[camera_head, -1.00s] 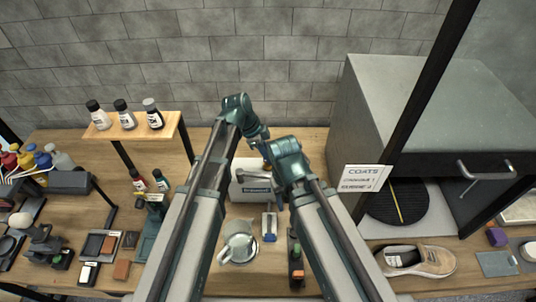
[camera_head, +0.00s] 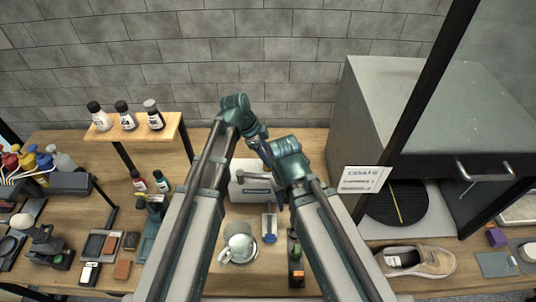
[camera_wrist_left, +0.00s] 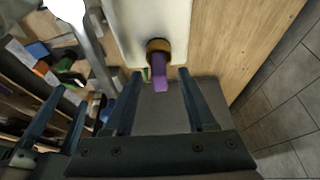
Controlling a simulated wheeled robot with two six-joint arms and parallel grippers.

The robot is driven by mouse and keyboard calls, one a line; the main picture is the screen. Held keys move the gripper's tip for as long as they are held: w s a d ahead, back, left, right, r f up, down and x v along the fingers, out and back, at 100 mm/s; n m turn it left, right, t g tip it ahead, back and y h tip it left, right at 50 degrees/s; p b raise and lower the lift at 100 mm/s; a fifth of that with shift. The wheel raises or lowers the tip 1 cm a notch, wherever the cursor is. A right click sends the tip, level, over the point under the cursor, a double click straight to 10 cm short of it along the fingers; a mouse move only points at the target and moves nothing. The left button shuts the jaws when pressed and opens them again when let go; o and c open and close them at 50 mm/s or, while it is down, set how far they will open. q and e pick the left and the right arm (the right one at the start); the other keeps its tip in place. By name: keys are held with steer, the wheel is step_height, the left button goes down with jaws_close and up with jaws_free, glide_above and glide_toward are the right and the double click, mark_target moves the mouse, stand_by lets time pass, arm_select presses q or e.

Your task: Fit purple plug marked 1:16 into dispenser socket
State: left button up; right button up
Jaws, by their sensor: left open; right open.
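The purple plug (camera_wrist_left: 160,80) shows in the left wrist view, with its upper end at a brass-brown ring (camera_wrist_left: 158,46) on the pale dispenser body (camera_wrist_left: 135,22). I cannot tell how deep it sits, and no 1:16 mark is readable. My left gripper (camera_wrist_left: 160,72) is open, one finger on each side of the plug, with gaps beside it. In the head view the white dispenser (camera_head: 241,190) stands behind my arms, which hide the socket and left fingertips. My right gripper (camera_head: 280,198) is open in front of the dispenser's right side, its fingers hardly distinguishable.
A pale cup (camera_head: 238,245) and a small blue-and-clear item (camera_head: 269,226) stand in front of the dispenser. A grey cabinet (camera_head: 425,105) and a tan sneaker (camera_head: 425,260) are at right. A wooden shelf (camera_head: 135,135) holds bottles at left.

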arm_select(q)
steer(key=p+v, duration=1.1)
steer(key=v, duration=0.1)
steer(key=shift+r, duration=0.4)
steer(key=shift+a, duration=0.1)
steer(key=shift+s, duration=0.1)
steer(key=s+a+f+n+y, duration=0.2)
steer(key=s+a+n+y, duration=0.3)
steer(key=s+a+n, duration=1)
steer(key=s+d+f+b, duration=0.1)
steer(key=d+f+b, duration=1.3)
steer(key=f+b, duration=0.1)
steer(key=shift+s+m+y, duration=0.25)
steer(key=shift+m+y, duration=0.15)
steer(key=shift+d+r, duration=0.15)
